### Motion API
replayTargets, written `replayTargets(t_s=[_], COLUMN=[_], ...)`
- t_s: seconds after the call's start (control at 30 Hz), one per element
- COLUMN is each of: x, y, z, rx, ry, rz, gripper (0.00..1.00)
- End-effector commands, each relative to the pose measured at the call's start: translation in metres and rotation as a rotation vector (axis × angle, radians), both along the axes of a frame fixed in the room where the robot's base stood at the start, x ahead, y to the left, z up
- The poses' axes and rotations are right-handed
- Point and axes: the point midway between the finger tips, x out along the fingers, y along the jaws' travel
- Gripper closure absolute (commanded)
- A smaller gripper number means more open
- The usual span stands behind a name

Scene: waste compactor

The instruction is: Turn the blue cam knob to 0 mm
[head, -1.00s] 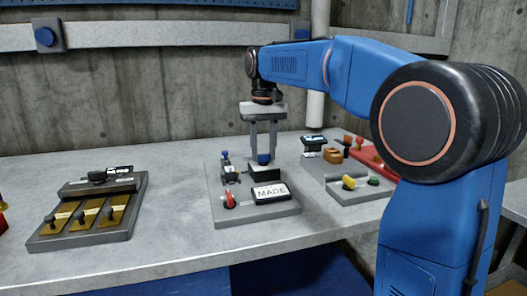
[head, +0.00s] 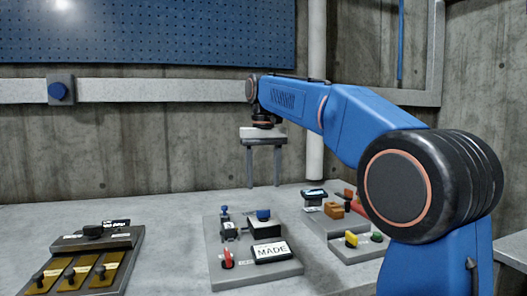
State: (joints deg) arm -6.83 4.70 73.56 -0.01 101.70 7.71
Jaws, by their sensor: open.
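A round blue knob (head: 264,214) sits on top of a dark box on the grey panel (head: 230,274) in the middle of the bench. The knob's scale markings are too small to read. My gripper (head: 264,186) is open and empty, with its two fingers pointing down and apart. Its fingertips appear above the blue knob, clear of it.
The same panel carries a small blue-topped device (head: 225,220), a red lever (head: 227,258) and a plate reading MADE (head: 271,252). A panel with several yellow plates (head: 72,273) lies left. Another panel with yellow and green knobs (head: 376,237) lies right.

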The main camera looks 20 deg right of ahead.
Motion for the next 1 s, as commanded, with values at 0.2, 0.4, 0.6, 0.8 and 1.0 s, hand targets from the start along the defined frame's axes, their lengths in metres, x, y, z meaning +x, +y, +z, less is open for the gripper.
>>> replayTargets(t_s=[0.2, 0.4, 0.6, 0.8, 1.0], x=[0.001, 0.001, 0.001, 0.0, 0.0], y=[0.0, 0.0, 0.0, 0.0, 0.0], z=[0.044, 0.071, 0.084, 0.086, 0.086], rx=[0.0, 0.0, 0.0, 0.0, 0.0], ry=[-0.003, -0.002, -0.001, 0.0, 0.0], rz=[0.0, 0.0, 0.0, 0.0, 0.0], gripper=[0.47, 0.47, 0.47, 0.47, 0.47])
